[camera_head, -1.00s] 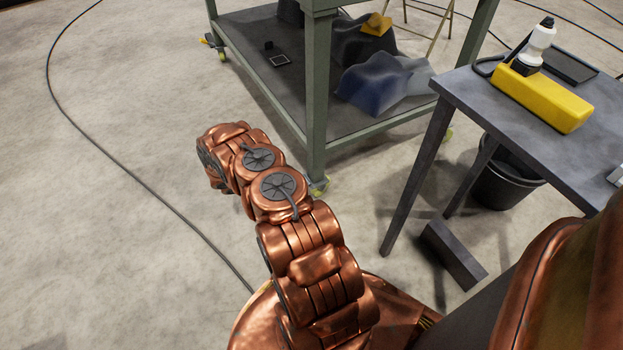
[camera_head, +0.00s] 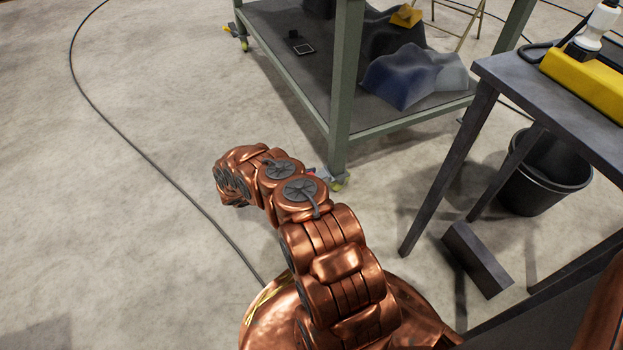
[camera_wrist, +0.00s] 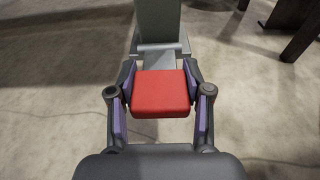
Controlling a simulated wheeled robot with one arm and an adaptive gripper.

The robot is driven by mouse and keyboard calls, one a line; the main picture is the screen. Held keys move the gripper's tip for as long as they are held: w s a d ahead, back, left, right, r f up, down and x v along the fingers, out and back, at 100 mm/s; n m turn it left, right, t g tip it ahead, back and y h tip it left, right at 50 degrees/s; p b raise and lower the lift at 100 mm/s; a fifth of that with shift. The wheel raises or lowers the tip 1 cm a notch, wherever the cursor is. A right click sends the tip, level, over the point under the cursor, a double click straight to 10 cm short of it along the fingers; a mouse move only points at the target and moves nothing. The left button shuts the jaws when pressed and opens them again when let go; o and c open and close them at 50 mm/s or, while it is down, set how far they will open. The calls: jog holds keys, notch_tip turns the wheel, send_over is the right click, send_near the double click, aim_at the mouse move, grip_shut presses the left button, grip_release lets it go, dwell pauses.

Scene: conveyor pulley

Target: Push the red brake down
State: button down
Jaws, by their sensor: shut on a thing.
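The red brake (camera_wrist: 160,94) is a flat red pedal, seen close up in the wrist view. It sits at the foot of a grey-green leg, on a grey metal bracket. My gripper (camera_wrist: 160,88) has its purple-padded fingers on the left and right sides of the brake, shut on it. In the head view only a small bit of red (camera_head: 311,171) shows at the cart's near leg, just behind my copper arm. My gripper's fingers are hidden behind the arm there.
The green cart (camera_head: 345,90) has a lower shelf with dark and blue cloth-like lumps and stands on casters. A grey table (camera_head: 540,90) with a yellow box (camera_head: 590,85) stands at right. A black bin (camera_head: 545,180) and grey block (camera_head: 477,258) are below. A cable (camera_head: 135,150) crosses clear floor at left.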

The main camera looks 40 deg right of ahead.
jog(key=shift+s+f, duration=0.15)
jog(key=shift+c, duration=2.4)
grip_release()
jog(key=shift+w+a, duration=0.1)
jog(key=shift+w, duration=0.1)
jog(key=v, duration=1.2)
jog(key=shift+s, duration=0.1)
